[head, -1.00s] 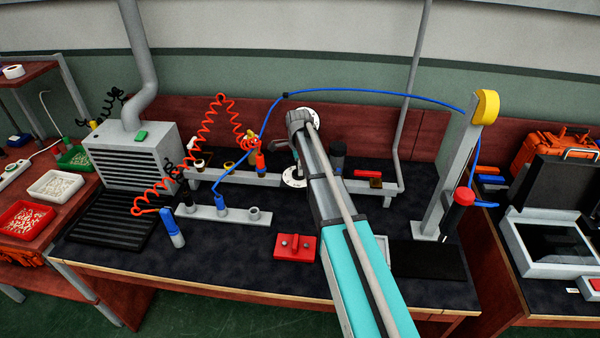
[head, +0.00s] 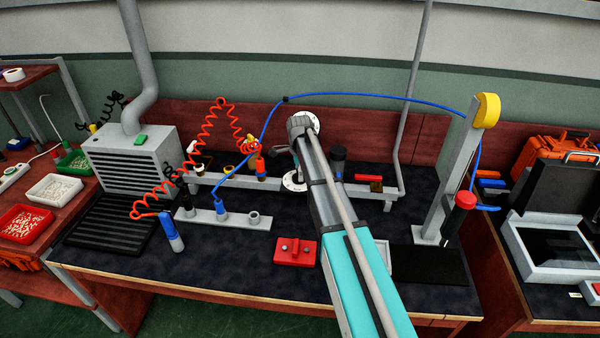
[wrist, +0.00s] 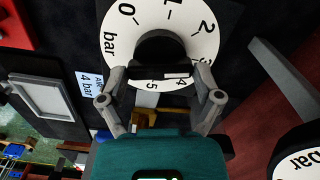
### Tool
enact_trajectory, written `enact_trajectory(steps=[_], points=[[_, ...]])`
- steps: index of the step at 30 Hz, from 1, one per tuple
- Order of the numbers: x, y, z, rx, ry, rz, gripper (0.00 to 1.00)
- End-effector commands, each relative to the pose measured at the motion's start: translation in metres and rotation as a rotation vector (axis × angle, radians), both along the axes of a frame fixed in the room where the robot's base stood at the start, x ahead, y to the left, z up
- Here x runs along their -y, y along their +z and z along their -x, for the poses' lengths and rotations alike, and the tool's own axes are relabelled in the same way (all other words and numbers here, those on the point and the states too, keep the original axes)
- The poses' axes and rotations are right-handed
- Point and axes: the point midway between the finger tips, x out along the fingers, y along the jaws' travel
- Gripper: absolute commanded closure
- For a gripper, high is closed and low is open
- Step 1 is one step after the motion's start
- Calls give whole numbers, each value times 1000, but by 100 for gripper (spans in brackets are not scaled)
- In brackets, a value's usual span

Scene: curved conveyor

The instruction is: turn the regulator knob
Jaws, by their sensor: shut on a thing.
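The regulator knob (wrist: 160,47) is dark and round, at the centre of a white dial (wrist: 117,35) marked in bar, upper middle of the wrist view. My gripper (wrist: 160,72) is shut on the knob, its two grey fingers on either side. The gripper hides part of the dial's lower scale, near the 4 and 5. A label (wrist: 90,88) reading 4 bar lies to the left. In the head view the white dial (head: 314,120) shows behind the end of my arm, and the knob is hidden there.
A second white bar dial (wrist: 299,160) is at lower right of the wrist view. In the head view, a grey rail (head: 235,180) with fittings crosses the bench. A red block (head: 295,251) sits in front, and a grey post (head: 450,180) stands right. A blue hose (head: 380,93) arches above.

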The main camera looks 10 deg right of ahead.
Motion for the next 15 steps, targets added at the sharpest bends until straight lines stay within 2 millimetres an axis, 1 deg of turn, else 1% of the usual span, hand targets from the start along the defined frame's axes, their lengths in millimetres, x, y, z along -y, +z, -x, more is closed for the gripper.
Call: enact_trajectory(steps=[8, 15], points=[[-1, 0, 2, -4, 34, 6, 65], [-2, 0, 2, -5, 142, 5, 65]])
